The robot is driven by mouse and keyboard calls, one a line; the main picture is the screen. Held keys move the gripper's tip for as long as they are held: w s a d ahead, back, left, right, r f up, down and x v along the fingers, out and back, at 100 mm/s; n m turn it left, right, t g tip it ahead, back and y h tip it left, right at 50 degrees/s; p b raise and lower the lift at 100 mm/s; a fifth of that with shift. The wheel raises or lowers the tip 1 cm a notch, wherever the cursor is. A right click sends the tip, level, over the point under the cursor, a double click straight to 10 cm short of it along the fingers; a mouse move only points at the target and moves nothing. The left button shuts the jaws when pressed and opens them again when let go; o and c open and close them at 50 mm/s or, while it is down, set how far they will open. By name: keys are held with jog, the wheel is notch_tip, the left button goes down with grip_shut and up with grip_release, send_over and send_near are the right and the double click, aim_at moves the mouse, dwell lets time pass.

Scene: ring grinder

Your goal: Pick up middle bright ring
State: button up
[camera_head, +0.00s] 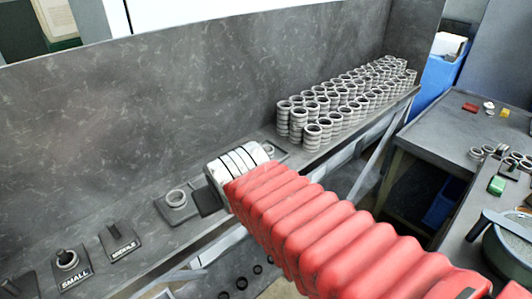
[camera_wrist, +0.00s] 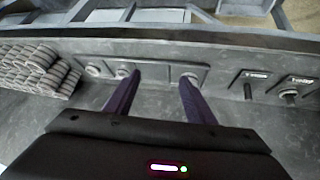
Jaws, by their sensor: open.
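In the wrist view a bright ring (camera_wrist: 188,77) sits on a dark plate by the tip of my right-hand finger. Another bright ring (camera_wrist: 122,73) is by the tip of the left-hand finger, with one more ring (camera_wrist: 93,70) further left. My gripper (camera_wrist: 157,80) is open and empty, its fingers pointing towards the shelf. In the head view one ring (camera_head: 177,197) sits on a plate left of my gripper's dark fingers; my wrist partly hides the plate behind. I cannot tell for sure which ring is the middle bright one.
A plate labelled MIDDLE (camera_head: 122,241) and a plate labelled SMALL (camera_head: 68,263) lie further left on the shelf. Many stacked grey rings (camera_head: 345,98) stand at its right end. A wall (camera_head: 190,100) backs the shelf. A side table (camera_head: 445,130) is on the right.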

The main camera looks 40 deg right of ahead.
jog(key=w+d+f+m+t+h, duration=0.1)
jog(key=w+d+h, duration=0.15)
jog(key=d, duration=0.45)
jog(key=w+d+f+m+t+h, duration=0.1)
jog(key=w+d, duration=0.3)
jog(key=d, duration=0.4)
jog(key=t+y, duration=0.1)
jog(key=t, duration=0.2)
send_near(274, 155)
jog(key=s+a+r, duration=0.1)
jog(key=a+r, duration=0.1)
jog(key=r, duration=0.1)
jog(key=s+a+r, duration=0.1)
jog(key=shift+s+a+r, duration=0.15)
jog(key=shift+s+a, duration=0.15)
jog(key=shift+s+d+f+t+y, duration=0.25)
jog(key=shift+s+d+f+t, duration=0.05)
jog(key=shift+f, duration=0.1)
jog(key=shift+x, duration=4.25)
jog(key=shift+w+r, duration=0.1)
